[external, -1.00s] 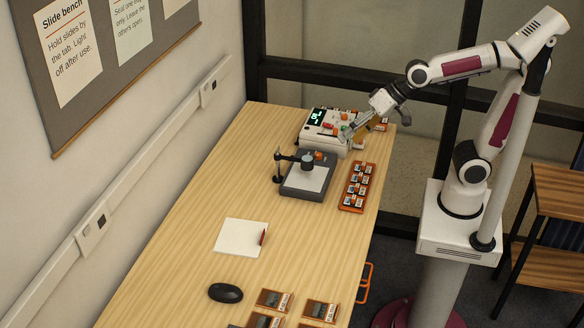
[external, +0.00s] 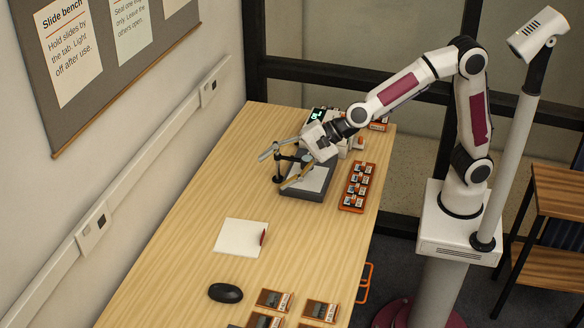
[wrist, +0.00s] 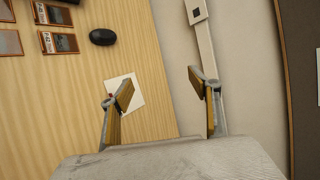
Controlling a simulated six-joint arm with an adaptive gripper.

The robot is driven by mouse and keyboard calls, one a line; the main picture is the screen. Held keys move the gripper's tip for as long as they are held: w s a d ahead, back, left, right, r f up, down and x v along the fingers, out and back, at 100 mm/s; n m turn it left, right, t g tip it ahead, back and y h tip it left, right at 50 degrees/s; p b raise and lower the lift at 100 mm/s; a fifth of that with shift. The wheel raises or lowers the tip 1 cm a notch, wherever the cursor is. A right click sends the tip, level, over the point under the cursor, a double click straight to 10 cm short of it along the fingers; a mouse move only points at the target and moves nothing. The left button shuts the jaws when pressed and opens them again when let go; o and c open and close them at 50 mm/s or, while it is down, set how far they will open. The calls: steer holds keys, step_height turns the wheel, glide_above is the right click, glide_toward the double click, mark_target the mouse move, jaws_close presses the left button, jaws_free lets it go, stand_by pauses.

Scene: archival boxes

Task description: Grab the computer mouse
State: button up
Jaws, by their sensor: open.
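The black computer mouse (external: 226,293) lies on the wooden table near its front left part, left of the orange-framed boxes. It also shows in the wrist view (wrist: 103,37), at the upper left beyond my fingers. My gripper (external: 278,168) is open and empty, above the grey slide stand near the middle back of the table, well away from the mouse. In the wrist view my two fingers (wrist: 164,88) are spread wide with nothing between them.
A white paper (external: 240,237) with a red pen lies between my gripper and the mouse. The grey stand (external: 318,188) with its black arm is under my gripper. An orange slide rack (external: 357,187) is to its right. Orange-framed boxes (external: 273,299) lie right of the mouse.

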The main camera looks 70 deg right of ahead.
steer(key=w+a+f+m+t, duration=0.1)
steer(key=w+a+f+m, duration=0.35)
steer(key=a, duration=0.35)
steer(key=m+t+h, duration=0.2)
steer(key=m+h, duration=0.1)
steer(key=m, duration=0.7)
glide_above(234, 290)
steer(key=s+d, duration=0.2)
steer(key=s, duration=0.1)
step_height(234, 290, down, 16)
steer(key=s+f+m, duration=0.1)
steer(key=f, duration=0.1)
steer(key=s+a+f+m+h, duration=0.1)
steer(key=f+m, duration=0.1)
steer(key=f, duration=0.1)
steer(key=s+f+m, duration=0.1)
steer(key=f, duration=0.2)
steer(key=shift+a+m, duration=0.25)
steer(key=shift+a, duration=0.15)
steer(key=shift+w, duration=0.1)
steer(key=shift+x, duration=1.2)
steer(key=shift+r+x, duration=0.15)
steer(key=shift+x, duration=1.15)
steer(key=shift+r+x, duration=0.15)
steer(key=shift+x, duration=1.1)
